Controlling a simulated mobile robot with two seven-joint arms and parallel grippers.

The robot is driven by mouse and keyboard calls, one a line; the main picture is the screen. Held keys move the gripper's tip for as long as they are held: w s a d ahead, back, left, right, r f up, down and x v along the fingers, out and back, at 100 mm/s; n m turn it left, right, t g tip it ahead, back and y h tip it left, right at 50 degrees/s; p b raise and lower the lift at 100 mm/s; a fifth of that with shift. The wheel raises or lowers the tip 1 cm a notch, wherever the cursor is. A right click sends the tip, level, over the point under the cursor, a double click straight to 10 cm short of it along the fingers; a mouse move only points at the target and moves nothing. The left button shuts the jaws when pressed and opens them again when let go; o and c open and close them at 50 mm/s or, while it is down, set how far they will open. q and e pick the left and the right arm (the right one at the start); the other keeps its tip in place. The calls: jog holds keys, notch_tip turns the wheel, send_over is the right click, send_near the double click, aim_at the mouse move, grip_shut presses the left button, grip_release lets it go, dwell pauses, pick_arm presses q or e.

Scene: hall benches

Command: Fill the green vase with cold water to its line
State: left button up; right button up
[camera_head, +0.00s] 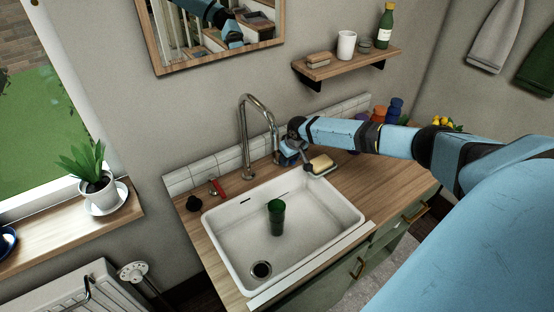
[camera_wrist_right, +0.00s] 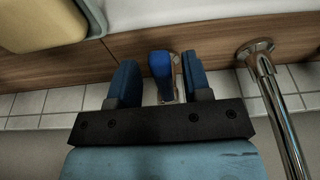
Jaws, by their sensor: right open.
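The green vase (camera_head: 276,217) stands upright in the white sink (camera_head: 225,232), near the drain; its line cannot be made out. The chrome tap (camera_head: 246,145) rises behind the sink, and its pipe also shows in the right wrist view (camera_wrist_right: 276,105). My right gripper (camera_head: 284,160) is at the back of the counter, just right of the tap. In the right wrist view my right gripper (camera_wrist_right: 161,82) is open, with a blue lever (camera_wrist_right: 160,72) on a metal mount between its fingers. A red lever (camera_head: 217,187) is left of the tap. My left gripper is out of view.
A yellow sponge (camera_head: 321,163) on a dish lies right of my right gripper. A black knob (camera_head: 194,203) is at the counter's left. Several coloured bottles stand behind my forearm. A wall shelf (camera_head: 345,66) and a mirror (camera_head: 213,62) are above.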

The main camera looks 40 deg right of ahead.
jog(key=shift+r, duration=0.15)
jog(key=p+v, duration=0.2)
jog(key=w+p+v, duration=0.1)
jog(key=p+v, duration=0.1)
jog(key=p, duration=0.1)
jog(key=shift+r, duration=0.45)
jog(key=shift+w+p+v, duration=0.25)
jog(key=shift+p+v, duration=0.1)
jog(key=shift+v, duration=0.65)
jog(key=shift+s, duration=0.1)
